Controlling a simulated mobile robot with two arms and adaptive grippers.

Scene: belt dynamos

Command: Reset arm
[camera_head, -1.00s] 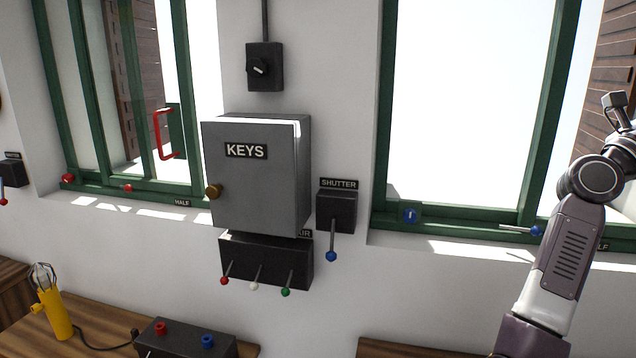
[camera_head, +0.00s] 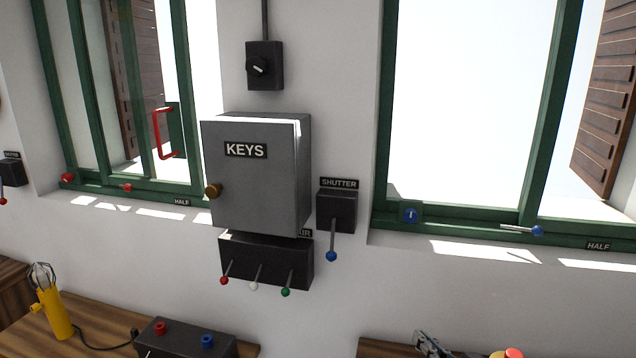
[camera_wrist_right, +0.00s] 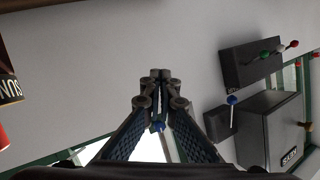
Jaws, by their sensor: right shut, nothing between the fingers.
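My right gripper (camera_head: 424,342) shows at the bottom edge of the head view, right of centre, low in front of the wall and over the edge of a wooden table. Only its upper part is in the picture. In the right wrist view its two fingers (camera_wrist_right: 160,76) meet at the tips with nothing between them. That view is turned over, with the grey KEYS cabinet (camera_wrist_right: 270,130) at the right, apart from the fingers. My left gripper is in neither view.
The KEYS cabinet (camera_head: 250,185) hangs above a dark box (camera_head: 262,262) with red, white and green levers. The blue-tipped SHUTTER lever (camera_head: 332,240) is beside it. A yellow lamp (camera_head: 55,312) stands on the left table. A red-and-orange object (camera_head: 510,352) shows near my right gripper.

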